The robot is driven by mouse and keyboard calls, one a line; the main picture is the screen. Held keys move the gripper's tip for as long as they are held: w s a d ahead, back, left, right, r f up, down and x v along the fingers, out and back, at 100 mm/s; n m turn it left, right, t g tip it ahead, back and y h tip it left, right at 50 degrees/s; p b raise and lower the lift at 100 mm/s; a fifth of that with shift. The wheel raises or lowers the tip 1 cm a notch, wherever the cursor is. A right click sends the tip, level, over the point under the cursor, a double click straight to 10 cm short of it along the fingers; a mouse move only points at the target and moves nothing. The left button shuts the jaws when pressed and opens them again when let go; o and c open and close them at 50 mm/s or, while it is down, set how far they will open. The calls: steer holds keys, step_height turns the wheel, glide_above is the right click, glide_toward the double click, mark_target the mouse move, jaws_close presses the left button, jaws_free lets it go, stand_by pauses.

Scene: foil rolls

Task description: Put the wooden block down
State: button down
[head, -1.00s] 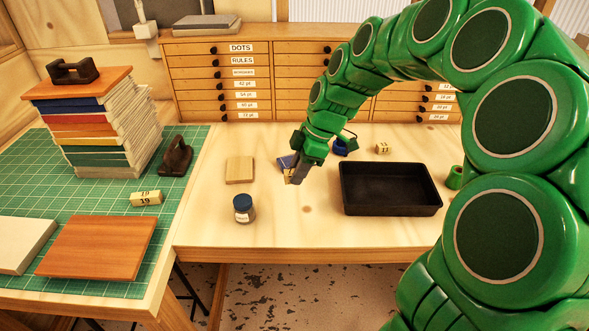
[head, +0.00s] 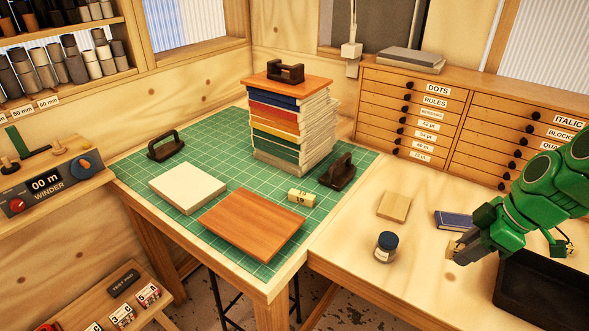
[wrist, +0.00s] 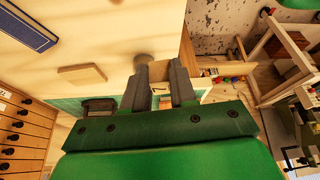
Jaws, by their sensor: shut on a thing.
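My gripper (head: 466,246) is low over the right-hand wooden table (head: 345,238), just left of the black tray (head: 540,292). It is shut on a small wooden block (head: 456,250), mostly hidden by the fingers in the head view. In the wrist view the block (wrist: 158,72) shows as a pale tan piece between the two grey fingers (wrist: 159,85), with a dark mark on it. I cannot tell whether it touches the table. Another wooden block (head: 301,197), marked 19, lies on the green cutting mat (head: 215,150).
A blue book (head: 453,220), flat wooden piece (head: 394,206) and blue-lidded jar (head: 386,247) are near my gripper. The mat holds a tall stack (head: 290,125), an orange-brown board (head: 251,222), a pale slab (head: 187,187) and dark handled tools (head: 338,171). Its front right corner is clear.

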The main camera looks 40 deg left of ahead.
steer(key=w+a, duration=0.2)
steer(key=a, duration=0.8)
steer(key=w+a, duration=0.3)
steer(key=a, duration=0.7)
steer(key=s+a+n+g, duration=0.1)
steer(key=s+a, duration=0.3)
steer(key=a, duration=0.7)
steer(key=s+a+n, duration=0.1)
steer(key=s+a, duration=0.2)
steer(key=a, duration=0.9)
glide_toward(268, 191)
steer(key=shift+s+a+f+h, duration=0.15)
steer(key=shift+s+a+f, duration=0.05)
steer(key=shift+s+a, duration=0.25)
steer(key=shift+s+a+f+h, duration=0.15)
steer(key=shift+s+a+f, duration=0.05)
steer(key=shift+s+a, duration=0.2)
steer(key=shift+w+a+f, duration=0.35)
steer(key=shift+a+f, duration=0.1)
steer(key=shift+f, duration=0.25)
steer(key=shift+w+f, duration=0.1)
steer(key=shift+f, duration=0.1)
steer(key=shift+f+n, duration=0.3)
steer(key=shift+f, duration=1.15)
